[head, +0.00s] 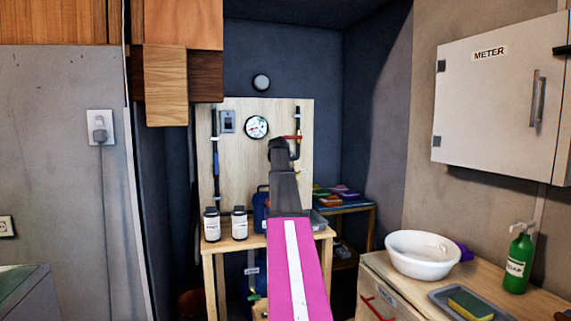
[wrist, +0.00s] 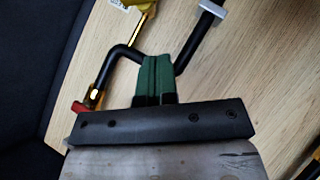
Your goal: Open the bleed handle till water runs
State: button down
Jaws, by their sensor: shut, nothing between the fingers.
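A light wooden board (head: 230,135) stands at the back with black pipes on it. A red handle (head: 293,137) sits on the right pipe, just by my gripper (head: 278,145), whose tips are hard to make out from there. In the wrist view my gripper (wrist: 158,78) has its green fingers together, with nothing between them. They overlap a bent black pipe (wrist: 122,53); I cannot tell whether they touch it. A red piece (wrist: 84,107) lies at the pipe's lower left end, beside a brass part. A yellow part with a white tag (wrist: 133,4) is cut off at the top. No running water shows.
A round gauge (head: 257,127) hangs on the board. Two labelled jars (head: 212,226) stand on the wooden bench below. A white basin (head: 422,255) and green soap bottle (head: 519,260) stand on the right counter. A meter cabinet (head: 497,98) juts from the right wall.

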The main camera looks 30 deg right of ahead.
jog(key=w+d+f, duration=0.2)
jog(key=d+f, duration=0.3)
jog(key=f, duration=0.1)
jog(key=shift+w+d+f, duration=0.15)
jog(key=shift+w+d, duration=0.1)
jog(key=shift+w, duration=0.15)
jog(key=shift+a+f+n+h, duration=0.1)
jog(key=shift+f+n+h, duration=0.2)
jog(key=shift+h, duration=0.2)
jog(key=shift+f+n+h, duration=0.55)
jog(key=shift+n+h, duration=0.15)
jog(key=shift+h, duration=0.4)
jog(key=shift+f, duration=0.3)
jog(key=shift+r, duration=0.1)
dwell(0.5)
